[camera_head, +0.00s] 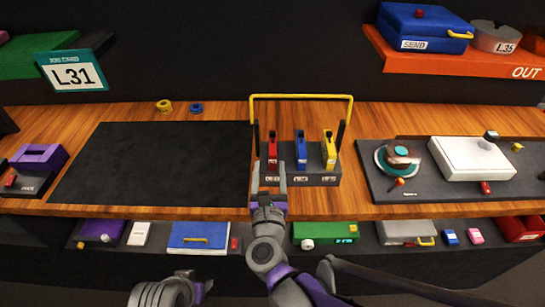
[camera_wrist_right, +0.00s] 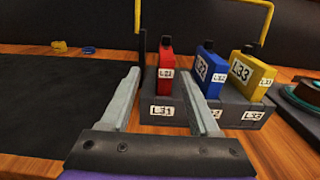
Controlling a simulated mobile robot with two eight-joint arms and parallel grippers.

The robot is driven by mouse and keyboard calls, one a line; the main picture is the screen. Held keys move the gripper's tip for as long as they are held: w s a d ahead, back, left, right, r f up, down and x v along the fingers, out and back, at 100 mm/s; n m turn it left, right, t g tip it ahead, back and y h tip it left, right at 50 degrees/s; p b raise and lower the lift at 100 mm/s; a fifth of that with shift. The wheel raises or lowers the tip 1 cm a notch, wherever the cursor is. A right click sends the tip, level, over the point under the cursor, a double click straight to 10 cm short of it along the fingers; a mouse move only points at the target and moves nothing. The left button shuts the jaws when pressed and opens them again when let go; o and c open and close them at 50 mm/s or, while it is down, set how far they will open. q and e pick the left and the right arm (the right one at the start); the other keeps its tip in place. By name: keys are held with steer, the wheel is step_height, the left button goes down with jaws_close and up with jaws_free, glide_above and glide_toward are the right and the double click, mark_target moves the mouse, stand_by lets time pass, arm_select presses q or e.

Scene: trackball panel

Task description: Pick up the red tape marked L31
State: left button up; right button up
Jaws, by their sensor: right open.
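The red tape (camera_head: 272,153) stands upright in the left slot of a dark holder (camera_head: 318,181), beside a blue one (camera_head: 300,148) and a yellow one (camera_head: 329,150). In the right wrist view the red tape (camera_wrist_right: 166,92) carries a small label, and the slot label below it reads L31. My right gripper (camera_head: 269,172) is open and empty in front of the red tape. In the wrist view its fingers (camera_wrist_right: 160,75) frame the red tape from either side, and contact cannot be told.
A yellow bar frame (camera_head: 300,96) rises behind the holder. A black mat (camera_head: 150,165) lies left, and a dark tray (camera_head: 385,187) with a white box (camera_head: 470,158) stands right. A job card (camera_head: 72,72) reads L31. An orange OUT shelf (camera_head: 450,64) is upper right.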

mark_target(273, 141)
steer(key=w, duration=0.3)
steer(key=shift+w, duration=0.2)
steer(key=shift+w+d+r, duration=0.15)
steer(key=shift+w+r, duration=0.1)
steer(key=shift+w, duration=0.1)
steer(key=w, duration=0.2)
steer(key=w+r, duration=0.1)
steer(key=shift+w+d+p, duration=0.3)
steer(key=shift+w+f, duration=0.1)
steer(key=shift+w, duration=0.35)
jaws_close()
